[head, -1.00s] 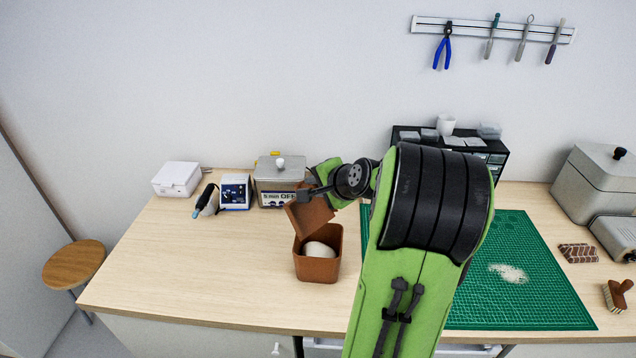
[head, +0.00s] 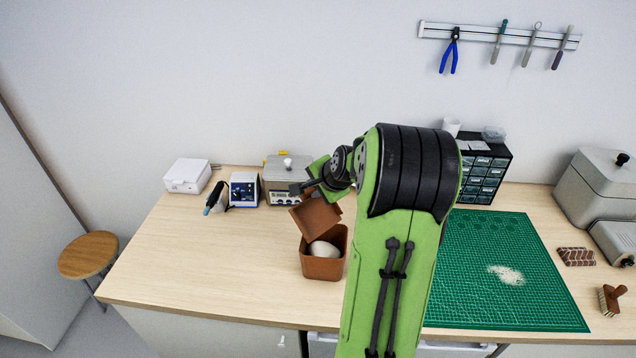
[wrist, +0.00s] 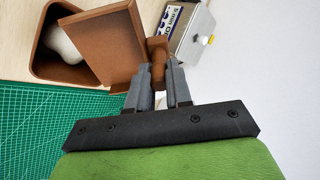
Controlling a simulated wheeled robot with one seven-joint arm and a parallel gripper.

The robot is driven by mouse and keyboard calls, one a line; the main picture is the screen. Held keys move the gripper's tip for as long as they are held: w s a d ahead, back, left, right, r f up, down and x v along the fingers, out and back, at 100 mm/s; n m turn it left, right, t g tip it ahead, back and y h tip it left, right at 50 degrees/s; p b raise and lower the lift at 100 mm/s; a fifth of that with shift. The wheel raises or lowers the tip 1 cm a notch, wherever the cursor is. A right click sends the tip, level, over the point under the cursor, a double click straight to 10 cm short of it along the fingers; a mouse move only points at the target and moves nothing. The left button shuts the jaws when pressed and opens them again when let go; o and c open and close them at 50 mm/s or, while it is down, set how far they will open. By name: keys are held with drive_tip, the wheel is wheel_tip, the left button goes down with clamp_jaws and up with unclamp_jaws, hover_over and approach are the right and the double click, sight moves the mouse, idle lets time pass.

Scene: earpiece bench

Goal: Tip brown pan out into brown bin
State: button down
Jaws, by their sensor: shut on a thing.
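The brown pan (head: 315,217) is tilted steeply over the back of the brown bin (head: 322,268). My gripper (wrist: 159,82) is shut on the pan's handle, and the pan (wrist: 105,45) shows in the wrist view with its flat face toward the bin. The bin (wrist: 42,68) stands upright on the bench and holds a rounded whitish heap (head: 321,250). The heap also shows in the wrist view (wrist: 60,42). The inside of the pan is only partly seen, and I cannot tell whether anything is left in it. My arm hides part of the bench to the right.
A grey ultrasonic cleaner (head: 287,180), a blue-fronted box (head: 244,189) and a white case (head: 187,176) stand behind. A green mat (head: 470,290) with a pale crumb pile (head: 506,274) and a brush (head: 612,299) lie right. The bench left of the bin is clear.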

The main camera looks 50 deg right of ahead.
drive_tip(key=shift+w+f+g+p, duration=0.15)
drive_tip(key=shift+w+g+p, duration=0.6)
drive_tip(key=shift+p, duration=0.8)
drive_tip(key=shift+w+f+g+p, duration=0.1)
drive_tip(key=shift+w+g+p, duration=0.65)
drive_tip(key=shift+p, duration=0.75)
drive_tip(key=shift+w+d+f+g+y, duration=0.15)
drive_tip(key=shift+w+f+g, duration=0.1)
drive_tip(key=shift+w+g, duration=0.3)
drive_tip(key=shift+w+a+f+g+y, duration=0.1)
drive_tip(key=shift+w+f+g+y, duration=0.1)
drive_tip(key=shift+w+g, duration=0.3)
drive_tip(key=w+g, duration=0.1)
drive_tip(key=w+f+g, duration=0.1)
drive_tip(key=w+g, duration=0.1)
drive_tip(key=shift+d+n, duration=0.1)
drive_tip(key=shift+n, duration=0.2)
